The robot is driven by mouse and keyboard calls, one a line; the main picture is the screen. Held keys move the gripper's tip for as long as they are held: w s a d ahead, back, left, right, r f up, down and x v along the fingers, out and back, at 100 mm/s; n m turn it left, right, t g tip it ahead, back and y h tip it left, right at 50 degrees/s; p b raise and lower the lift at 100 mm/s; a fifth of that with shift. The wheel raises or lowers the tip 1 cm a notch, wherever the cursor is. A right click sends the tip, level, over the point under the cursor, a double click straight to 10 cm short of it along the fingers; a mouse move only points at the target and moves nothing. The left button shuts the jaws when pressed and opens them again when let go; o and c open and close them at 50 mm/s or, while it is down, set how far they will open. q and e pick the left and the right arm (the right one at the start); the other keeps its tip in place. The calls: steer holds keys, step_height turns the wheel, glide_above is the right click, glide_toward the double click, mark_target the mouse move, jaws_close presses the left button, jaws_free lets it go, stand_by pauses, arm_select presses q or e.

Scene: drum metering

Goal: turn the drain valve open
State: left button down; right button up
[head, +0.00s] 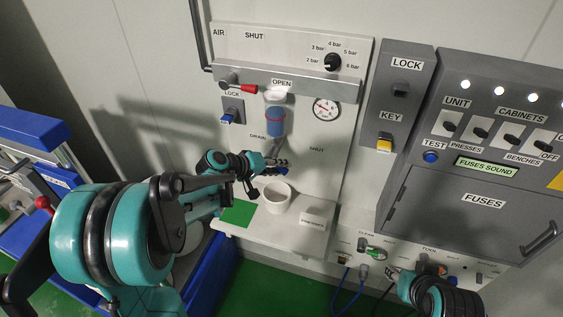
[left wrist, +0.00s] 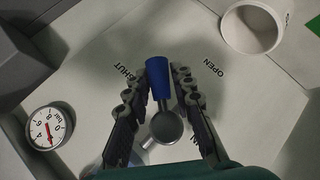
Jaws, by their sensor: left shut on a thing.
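The drain valve is on the white panel below the blue filter bowl (head: 275,122). In the left wrist view its blue handle (left wrist: 158,78) sticks out from a round grey body (left wrist: 166,127). My left gripper (head: 280,164) is shut on this handle, one finger on each side in the left wrist view (left wrist: 159,85). The handle points between the SHUT label (left wrist: 122,72) and the OPEN label (left wrist: 214,67), slightly nearer SHUT. In the head view my left gripper hides the handle. My right gripper (head: 393,272) is low at the right, by the lower panel; its fingers are too small to read.
A white cup (head: 277,198) stands on the shelf (head: 255,240) below the valve, beside a green patch (head: 238,213). A pressure gauge (head: 326,108) and a red-handled air lever (head: 242,88) are above. Grey fuse cabinets (head: 480,200) are at the right.

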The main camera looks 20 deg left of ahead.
arm_select(q)
steer(key=shift+a+f+m+y+p, duration=0.2)
steer(key=shift+m+y, duration=0.1)
steer(key=shift+y, duration=0.25)
steer(key=shift+a+f+m+y+p, duration=0.1)
steer(key=shift+m+y+p, duration=0.15)
steer(key=shift+y, duration=0.3)
steer(key=shift+a+f+m+y, duration=0.3)
steer(key=shift+a+m+y, duration=0.25)
steer(key=shift+y, duration=0.45)
steer(key=shift+a+f+m+y, duration=0.15)
steer(key=shift+a+m+y, duration=0.35)
steer(key=shift+y, duration=0.5)
steer(key=shift+a+f+m+y, duration=0.1)
steer(key=shift+a+m+y, duration=0.25)
steer(key=shift+m+y, duration=0.45)
steer(key=shift+y, duration=0.3)
steer(key=c, duration=1.3)
jaws_free()
steer(key=shift+a, duration=0.1)
steer(key=v, duration=1.2)
steer(key=shift+w+r, duration=0.1)
steer(key=shift+w, duration=0.05)
